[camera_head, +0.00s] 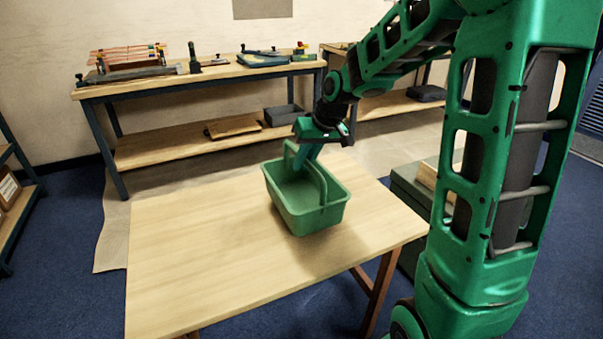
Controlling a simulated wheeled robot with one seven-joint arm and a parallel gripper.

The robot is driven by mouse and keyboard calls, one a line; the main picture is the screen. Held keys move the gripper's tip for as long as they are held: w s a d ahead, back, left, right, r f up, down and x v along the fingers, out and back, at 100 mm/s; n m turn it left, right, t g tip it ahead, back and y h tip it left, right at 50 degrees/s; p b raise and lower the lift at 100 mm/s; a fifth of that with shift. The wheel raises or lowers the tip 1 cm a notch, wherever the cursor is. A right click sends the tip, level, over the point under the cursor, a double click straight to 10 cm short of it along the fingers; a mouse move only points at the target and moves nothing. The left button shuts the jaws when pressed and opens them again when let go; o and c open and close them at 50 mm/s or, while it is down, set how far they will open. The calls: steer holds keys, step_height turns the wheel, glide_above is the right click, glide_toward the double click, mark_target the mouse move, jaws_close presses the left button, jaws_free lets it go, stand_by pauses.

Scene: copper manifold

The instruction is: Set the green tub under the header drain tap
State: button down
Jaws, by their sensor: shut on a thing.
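The green tub (312,214) is at the right part of the near wooden table (200,255), upright, with its arched handle across it. My green gripper (304,158) reaches down from above and is shut on the tub, at its handle near the far side. The fingertips are partly hidden. I cannot tell if the tub's base touches the table or hangs just above it. Copper pipework (125,55) with small coloured fittings stands at the left of the back bench. A drain tap cannot be made out at this size.
The back bench (200,79) also holds tools and a dark green case (262,59). Its lower shelf carries a dark bin (284,115). A green chest (412,190) stands right of the near table. The table's left half is clear.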

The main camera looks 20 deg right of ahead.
steer(key=shift+f, duration=1.85)
steer(key=c, duration=1.7)
jaws_free()
steer(key=shift+c, duration=0.2)
steer(key=v, duration=1.2)
steer(key=s+d+f+m+g+h, duration=0.1)
steer(key=s+d, duration=0.1)
steer(key=s, duration=0.6)
steer(key=s+d+f+m+g+h, duration=0.1)
steer(key=s+d+m, duration=0.1)
steer(key=s, duration=0.6)
steer(key=shift+d+f, duration=0.25)
steer(key=shift+d, duration=0.2)
steer(key=shift+o, duration=0.5)
steer(key=s+d+f+m+g, duration=0.1)
steer(key=s+f+m+g, duration=0.1)
steer(key=s, duration=1.3)
steer(key=shift+s+d+f+m+g, duration=0.2)
steer(key=shift+f+m+g, duration=0.25)
steer(key=shift+f, duration=0.35)
steer(key=shift+w, duration=0.1)
steer(key=shift+c, duration=0.6)
